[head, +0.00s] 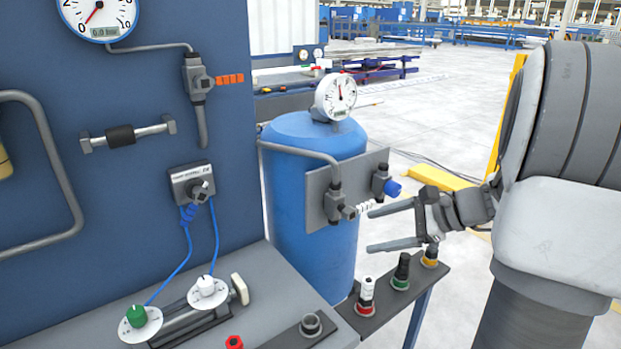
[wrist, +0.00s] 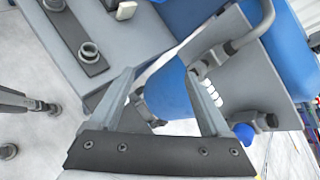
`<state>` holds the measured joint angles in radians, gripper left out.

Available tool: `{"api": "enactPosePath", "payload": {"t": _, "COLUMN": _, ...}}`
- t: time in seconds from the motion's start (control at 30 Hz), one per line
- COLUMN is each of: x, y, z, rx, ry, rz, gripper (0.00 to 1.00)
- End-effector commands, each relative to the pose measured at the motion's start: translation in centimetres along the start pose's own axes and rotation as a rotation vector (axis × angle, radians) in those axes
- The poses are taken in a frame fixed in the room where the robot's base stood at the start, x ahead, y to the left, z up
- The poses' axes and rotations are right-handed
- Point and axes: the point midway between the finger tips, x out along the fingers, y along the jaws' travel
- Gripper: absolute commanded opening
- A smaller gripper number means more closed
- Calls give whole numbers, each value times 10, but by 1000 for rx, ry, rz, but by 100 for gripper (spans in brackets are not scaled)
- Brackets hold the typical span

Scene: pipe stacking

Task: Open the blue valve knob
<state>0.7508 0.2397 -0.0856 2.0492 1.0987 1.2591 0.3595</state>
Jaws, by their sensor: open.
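The blue valve knob (head: 393,189) sits on the right-hand valve of a grey plate (head: 318,190) fixed to the blue tank (head: 310,150). In the wrist view the blue knob (wrist: 243,132) shows at the lower right, outside the right finger. A white ribbed knob (head: 366,206) is on the neighbouring valve to the left. My gripper (head: 370,231) is open and empty.
A small stand (head: 385,302) with red, green and orange-ringed controls is below my gripper. A blue panel (head: 110,190) with gauge and pipes and a grey bench (head: 275,285) are at the left. A yellow floor block (head: 425,177) is behind. Open floor lies beyond.

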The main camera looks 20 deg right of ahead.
Motion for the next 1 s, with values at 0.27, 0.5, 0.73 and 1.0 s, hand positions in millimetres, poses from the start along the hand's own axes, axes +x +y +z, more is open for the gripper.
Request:
{"api": "enactPosePath", "payload": {"t": 0.27, "x": -73, "y": -43, "z": -122, "rx": 348, "ry": -262, "rz": -470, "gripper": 81}}
{"api": "enactPosePath", "payload": {"t": 0.5, "x": -112, "y": -52, "z": -158, "rx": 410, "ry": -344, "rz": -641, "gripper": 81}}
{"api": "enactPosePath", "payload": {"t": 0.73, "x": -90, "y": -70, "z": -152, "rx": 408, "ry": -347, "rz": -641, "gripper": 81}}
{"api": "enactPosePath", "payload": {"t": 1.0, "x": -45, "y": -107, "z": -142, "rx": 408, "ry": -347, "rz": -641, "gripper": 81}}
